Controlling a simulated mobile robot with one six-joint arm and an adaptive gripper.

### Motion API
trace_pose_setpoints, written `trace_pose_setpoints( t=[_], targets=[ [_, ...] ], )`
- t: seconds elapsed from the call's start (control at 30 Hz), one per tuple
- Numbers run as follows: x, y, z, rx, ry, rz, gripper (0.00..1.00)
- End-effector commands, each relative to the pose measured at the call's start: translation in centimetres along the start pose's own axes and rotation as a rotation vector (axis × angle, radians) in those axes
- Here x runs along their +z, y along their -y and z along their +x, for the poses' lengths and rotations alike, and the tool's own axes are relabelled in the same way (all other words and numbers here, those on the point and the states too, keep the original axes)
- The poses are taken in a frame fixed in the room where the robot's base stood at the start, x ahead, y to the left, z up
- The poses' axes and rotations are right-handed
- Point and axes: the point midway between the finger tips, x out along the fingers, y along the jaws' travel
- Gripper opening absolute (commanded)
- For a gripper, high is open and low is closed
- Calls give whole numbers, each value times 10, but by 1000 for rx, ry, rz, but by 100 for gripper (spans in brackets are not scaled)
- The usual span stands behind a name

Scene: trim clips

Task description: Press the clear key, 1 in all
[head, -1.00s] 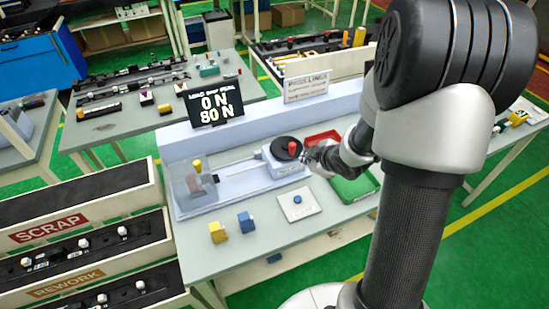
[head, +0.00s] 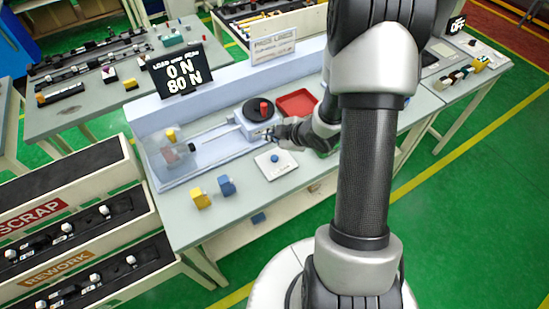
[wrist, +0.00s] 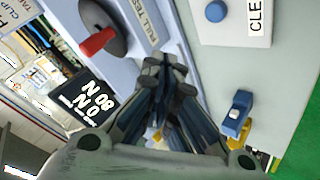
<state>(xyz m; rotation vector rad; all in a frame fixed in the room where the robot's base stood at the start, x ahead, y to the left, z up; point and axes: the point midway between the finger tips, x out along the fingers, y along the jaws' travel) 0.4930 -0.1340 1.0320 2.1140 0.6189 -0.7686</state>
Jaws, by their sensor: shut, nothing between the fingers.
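The clear key is a round blue button (head: 275,158) on a white plate (head: 268,169) on the bench, in front of the pull tester. In the wrist view the blue button (wrist: 215,11) shows at the top right, with the letters "CLE" beside it on the plate. My gripper (head: 264,134) is shut and empty. In the head view it is above the bench, just behind the plate and near the tester's front. In the wrist view its closed fingertips (wrist: 166,62) point between the tester and the plate, apart from the button.
The tester has a red knob (head: 264,108) on a black dial and a clear guard (head: 170,155). A display (head: 180,74) reads 0 N and 80 N. A yellow clip (head: 200,198) and a blue clip (head: 227,186) lie left of the plate. A red tray (head: 297,102) is behind my arm.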

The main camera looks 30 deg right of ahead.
Motion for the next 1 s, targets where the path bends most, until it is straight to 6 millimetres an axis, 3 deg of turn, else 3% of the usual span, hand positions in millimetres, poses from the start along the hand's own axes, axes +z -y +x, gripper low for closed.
trace_pose_setpoints(
  t=[0.5,1.0],
  targets=[
    [36,36,50,0,0,0,0],
    [39,39,54,0,0,1,0]
  ],
)
